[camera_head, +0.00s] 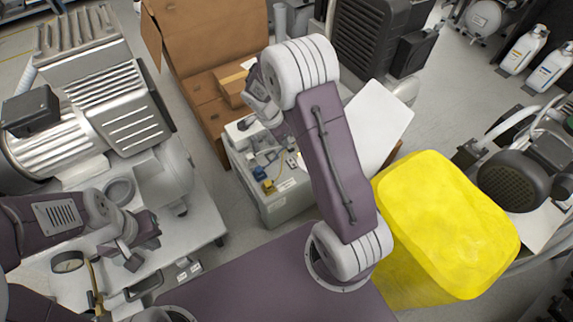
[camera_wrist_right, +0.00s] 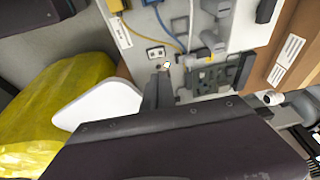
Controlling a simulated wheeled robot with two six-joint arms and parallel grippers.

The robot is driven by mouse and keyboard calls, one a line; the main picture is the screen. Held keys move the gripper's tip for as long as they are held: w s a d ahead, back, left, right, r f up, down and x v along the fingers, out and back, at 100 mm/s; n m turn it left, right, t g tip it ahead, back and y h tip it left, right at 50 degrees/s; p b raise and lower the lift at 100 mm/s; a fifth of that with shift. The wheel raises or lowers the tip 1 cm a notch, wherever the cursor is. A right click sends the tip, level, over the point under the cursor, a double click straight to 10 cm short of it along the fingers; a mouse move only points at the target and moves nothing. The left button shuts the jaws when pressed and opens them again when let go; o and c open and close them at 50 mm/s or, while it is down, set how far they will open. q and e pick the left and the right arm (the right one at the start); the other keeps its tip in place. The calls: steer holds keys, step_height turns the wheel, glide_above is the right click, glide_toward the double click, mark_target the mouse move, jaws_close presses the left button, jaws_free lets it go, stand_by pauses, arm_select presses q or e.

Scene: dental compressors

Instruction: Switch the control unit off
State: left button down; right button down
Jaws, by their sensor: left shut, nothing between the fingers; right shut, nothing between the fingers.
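In the head view my right wrist hides part of the unit. My left gripper (camera_head: 137,245) is shut and empty, far left of the unit.
A large silver compressor (camera_head: 100,110) fills the left, with a gauge (camera_head: 67,262) near my left arm. A dark compressor (camera_head: 510,185) stands at the right.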

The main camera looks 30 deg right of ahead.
steer(key=b, duration=0.7)
glide_toward(289, 160)
steer(key=x, duration=0.5)
steer(key=shift+s+d+f, duration=0.2)
steer(key=shift+s+d, duration=0.15)
steer(key=shift+d, duration=0.1)
steer(key=shift+w+f, duration=0.15)
steer(key=shift+f, duration=0.4)
steer(key=b, duration=0.1)
steer(key=f+b, duration=0.1)
steer(key=shift+w+a+f+b, duration=0.1)
steer(key=shift+w+f+b, duration=0.1)
steer(key=shift+w+b, duration=0.15)
steer(key=shift+r, duration=0.2)
steer(key=shift+s, duration=0.1)
